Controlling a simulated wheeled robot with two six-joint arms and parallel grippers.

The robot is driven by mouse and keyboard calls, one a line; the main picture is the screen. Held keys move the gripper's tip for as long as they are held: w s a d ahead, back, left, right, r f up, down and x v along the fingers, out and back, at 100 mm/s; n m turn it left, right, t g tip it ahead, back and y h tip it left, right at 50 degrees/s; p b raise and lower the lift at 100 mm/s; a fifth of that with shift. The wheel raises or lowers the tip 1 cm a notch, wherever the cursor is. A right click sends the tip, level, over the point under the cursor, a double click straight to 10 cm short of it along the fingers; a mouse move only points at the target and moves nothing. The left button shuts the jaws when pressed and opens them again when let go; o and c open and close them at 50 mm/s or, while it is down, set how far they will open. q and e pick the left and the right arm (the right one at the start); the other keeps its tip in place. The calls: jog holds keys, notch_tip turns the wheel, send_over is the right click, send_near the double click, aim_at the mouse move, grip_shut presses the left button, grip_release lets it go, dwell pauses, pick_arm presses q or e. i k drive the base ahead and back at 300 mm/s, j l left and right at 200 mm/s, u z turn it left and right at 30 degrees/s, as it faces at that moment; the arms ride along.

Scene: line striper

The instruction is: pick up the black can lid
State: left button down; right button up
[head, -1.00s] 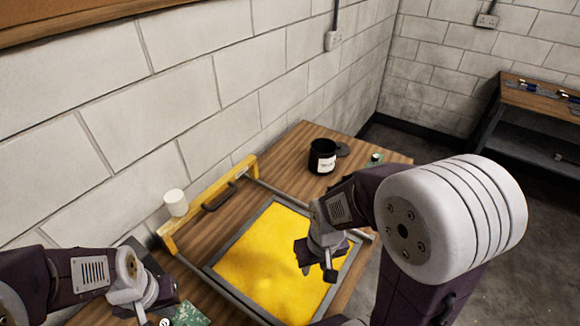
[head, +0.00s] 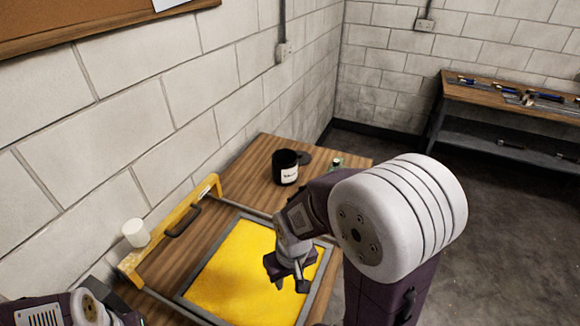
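The black can lid (head: 305,158) looks like a small dark disc lying on the wooden table, just right of and behind the black can (head: 284,170) with a white label. The can partly hides it. My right gripper (head: 289,284) hangs over the yellow screen, well nearer to me than the lid. Its fingertips look apart, with nothing seen between them. My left gripper (head: 122,317) is at the bottom left edge, mostly cut off, and far from the lid.
A grey-framed yellow screen (head: 232,268) covers the near part of the table (head: 262,150). A yellow bar with a dark handle (head: 182,221) and a white cup (head: 136,232) are by the wall. A small green item (head: 337,162) is right of the lid.

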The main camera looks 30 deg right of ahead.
aim_at(303, 158)
jog(key=i+l+u, duration=0.15)
jog(key=l+u, duration=0.15)
jog(key=l, duration=0.2)
jog(key=l+u, duration=0.25)
jog(key=l, duration=0.25)
jog(key=l+u, duration=0.3)
jog(key=l, duration=0.25)
jog(key=l+u, duration=0.25)
jog(key=l, duration=0.3)
jog(key=l+u, duration=0.3)
jog(key=l, duration=0.25)
jog(key=k+l+u, duration=0.15)
jog(key=l+u, duration=0.15)
jog(key=l, duration=0.2)
jog(key=k+l+u, duration=0.25)
jog(key=l, duration=0.2)
jog(key=k+l+u, duration=0.15)
jog(key=l+u, duration=0.15)
jog(key=l, duration=0.15)
